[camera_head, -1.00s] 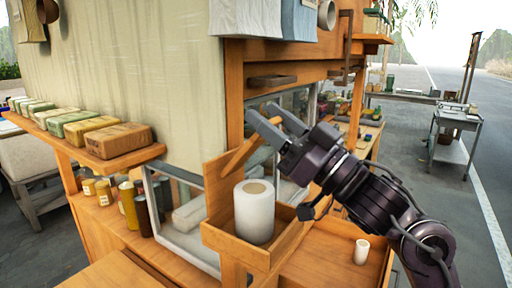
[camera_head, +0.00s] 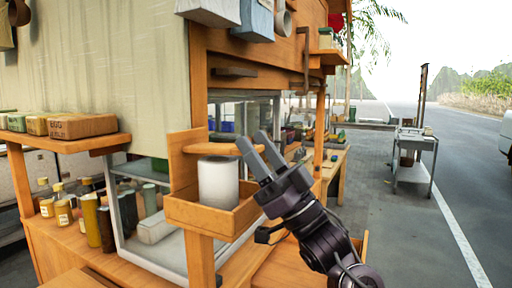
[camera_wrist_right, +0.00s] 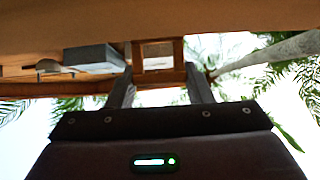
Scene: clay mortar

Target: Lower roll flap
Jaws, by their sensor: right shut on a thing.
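The white roll (camera_head: 218,184) stands upright in an open wooden box (camera_head: 215,217) on the stall's corner. The wooden flap (camera_head: 212,149) lies about level just above the roll's top, hiding its upper end. My right gripper (camera_head: 253,141) is at the flap's right end, shut on it. The hold is partly hidden by the fingers. In the right wrist view, the fingers (camera_wrist_right: 160,82) stand apart with wood between and beyond them. My left gripper is not in view.
A glass case (camera_head: 150,215) and several jars (camera_head: 90,220) stand left of the box. A shelf (camera_head: 97,144) with wrapped blocks is at the left. A wooden shelf (camera_head: 325,58) juts out above right. Open pavement lies to the right, with a grey cart (camera_head: 413,160).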

